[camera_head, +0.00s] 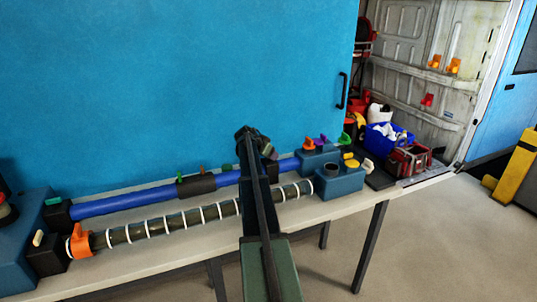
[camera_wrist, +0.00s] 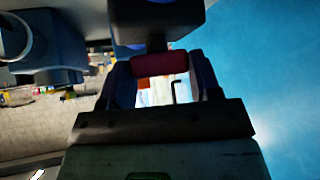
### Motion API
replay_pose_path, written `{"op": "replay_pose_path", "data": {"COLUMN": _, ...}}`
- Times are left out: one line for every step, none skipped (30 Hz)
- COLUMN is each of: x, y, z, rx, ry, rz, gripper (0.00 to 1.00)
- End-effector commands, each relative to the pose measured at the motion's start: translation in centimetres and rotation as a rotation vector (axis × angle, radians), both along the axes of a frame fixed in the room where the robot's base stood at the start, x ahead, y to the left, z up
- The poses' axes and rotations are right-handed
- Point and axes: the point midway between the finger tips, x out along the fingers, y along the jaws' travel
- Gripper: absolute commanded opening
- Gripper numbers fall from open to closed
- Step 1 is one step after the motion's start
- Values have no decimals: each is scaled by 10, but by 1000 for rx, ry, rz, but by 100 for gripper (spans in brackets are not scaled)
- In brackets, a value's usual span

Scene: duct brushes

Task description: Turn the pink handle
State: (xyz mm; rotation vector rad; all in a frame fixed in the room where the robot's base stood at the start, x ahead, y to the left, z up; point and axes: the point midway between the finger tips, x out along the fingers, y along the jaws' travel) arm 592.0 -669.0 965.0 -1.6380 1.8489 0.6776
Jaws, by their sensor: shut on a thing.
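The pink handle (camera_wrist: 160,64) shows in the wrist view as a short dark pink-red bar under a black block (camera_wrist: 158,15). My gripper (camera_wrist: 161,72) has one finger at each end of the bar and is shut on it. In the head view my dark arm reaches over the bench to the blue duct, and its end hides the handle and the fingertips. I cannot tell how far the handle is turned.
A blue duct (camera_head: 125,202) and a striped dark duct (camera_head: 160,226) lie along the bench (camera_head: 215,245). An orange handle (camera_head: 79,242) stands on the striped duct's left end. Blue boxes (camera_head: 338,182) with coloured knobs stand right of my arm. A blue wall is behind.

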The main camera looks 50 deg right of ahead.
Motion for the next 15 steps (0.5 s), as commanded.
{"op": "replay_pose_path", "data": {"x": -3, "y": 2, "z": 0, "rx": 1, "ry": -1, "rz": 40, "gripper": 34}}
{"op": "replay_pose_path", "data": {"x": -3, "y": 1, "z": 0, "rx": 1, "ry": -1, "rz": 69, "gripper": 34}}
{"op": "replay_pose_path", "data": {"x": -3, "y": 1, "z": 0, "rx": 0, "ry": -1, "rz": 107, "gripper": 34}}
{"op": "replay_pose_path", "data": {"x": -3, "y": 1, "z": 0, "rx": 1, "ry": -2, "rz": 135, "gripper": 34}}
{"op": "replay_pose_path", "data": {"x": -3, "y": 1, "z": 0, "rx": 0, "ry": -1, "rz": 164, "gripper": 34}}
{"op": "replay_pose_path", "data": {"x": -3, "y": 1, "z": 0, "rx": 1, "ry": -2, "rz": 203, "gripper": 34}}
{"op": "replay_pose_path", "data": {"x": -4, "y": 1, "z": 0, "rx": 1, "ry": -1, "rz": 231, "gripper": 34}}
{"op": "replay_pose_path", "data": {"x": -4, "y": 1, "z": 0, "rx": 0, "ry": -1, "rz": 260, "gripper": 34}}
{"op": "replay_pose_path", "data": {"x": -4, "y": 1, "z": 0, "rx": 1, "ry": -2, "rz": 296, "gripper": 34}}
{"op": "replay_pose_path", "data": {"x": -4, "y": 1, "z": 0, "rx": 1, "ry": -3, "rz": 325, "gripper": 34}}
{"op": "replay_pose_path", "data": {"x": -5, "y": 0, "z": 0, "rx": 1, "ry": -2, "rz": 353, "gripper": 34}}
{"op": "replay_pose_path", "data": {"x": -5, "y": 0, "z": 0, "rx": 1, "ry": -2, "rz": 391, "gripper": 34}}
{"op": "replay_pose_path", "data": {"x": -5, "y": 0, "z": 0, "rx": 1, "ry": -3, "rz": 419, "gripper": 34}}
{"op": "replay_pose_path", "data": {"x": -4, "y": 0, "z": 0, "rx": 1, "ry": -4, "rz": 448, "gripper": 34}}
{"op": "replay_pose_path", "data": {"x": -5, "y": 0, "z": 0, "rx": 1, "ry": -3, "rz": 486, "gripper": 34}}
